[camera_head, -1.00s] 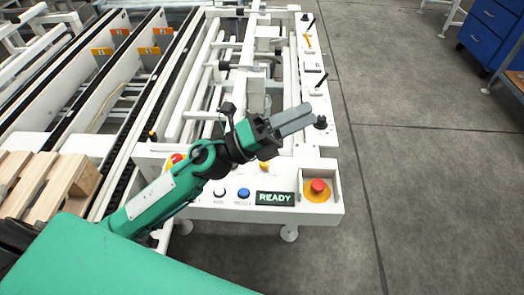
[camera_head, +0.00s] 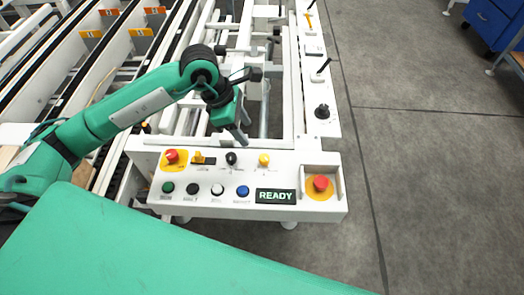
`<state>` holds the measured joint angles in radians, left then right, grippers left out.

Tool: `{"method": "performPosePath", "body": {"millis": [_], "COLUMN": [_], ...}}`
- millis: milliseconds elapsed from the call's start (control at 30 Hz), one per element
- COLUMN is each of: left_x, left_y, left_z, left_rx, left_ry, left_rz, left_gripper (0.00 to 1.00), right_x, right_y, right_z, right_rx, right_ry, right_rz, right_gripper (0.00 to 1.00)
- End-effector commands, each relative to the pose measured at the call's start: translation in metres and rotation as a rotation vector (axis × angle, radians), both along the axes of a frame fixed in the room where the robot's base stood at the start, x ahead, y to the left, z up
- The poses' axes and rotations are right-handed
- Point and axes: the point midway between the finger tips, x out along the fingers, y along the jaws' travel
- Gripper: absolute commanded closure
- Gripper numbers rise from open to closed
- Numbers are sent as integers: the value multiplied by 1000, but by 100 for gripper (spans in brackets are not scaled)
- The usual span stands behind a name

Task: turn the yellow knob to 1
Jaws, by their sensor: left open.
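The white control panel (camera_head: 240,207) faces me in the lower middle. A small yellow knob (camera_head: 264,160) sits in its top row, right of a black knob (camera_head: 231,158). Another yellow control (camera_head: 198,158) sits left of the black knob. The marks around them are too small to read, so I cannot tell the knob's setting. My left gripper (camera_head: 242,137) is open and points down just above and behind the panel's top row, up and left of the right-hand yellow knob. It touches no knob that I can see. My right gripper is out of view.
A red emergency button (camera_head: 171,156) is at the panel's upper left, another (camera_head: 320,183) at its right. The lower row has several round buttons and a green READY display (camera_head: 276,197). Grey floor lies free to the right.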

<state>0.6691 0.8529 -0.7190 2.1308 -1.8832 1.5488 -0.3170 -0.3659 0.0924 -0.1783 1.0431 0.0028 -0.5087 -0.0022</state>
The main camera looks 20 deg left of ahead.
Motion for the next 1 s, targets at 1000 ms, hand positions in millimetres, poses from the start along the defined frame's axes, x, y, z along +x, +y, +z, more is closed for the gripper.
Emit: {"method": "performPosePath", "body": {"millis": [1000], "left_x": [12], "left_y": [-47], "left_z": [-115], "left_rx": [-6], "left_ry": [2], "left_rz": [0], "left_gripper": [50], "right_x": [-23], "right_y": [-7], "right_z": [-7], "right_rx": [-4], "right_ry": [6], "right_rz": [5], "right_gripper": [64]}}
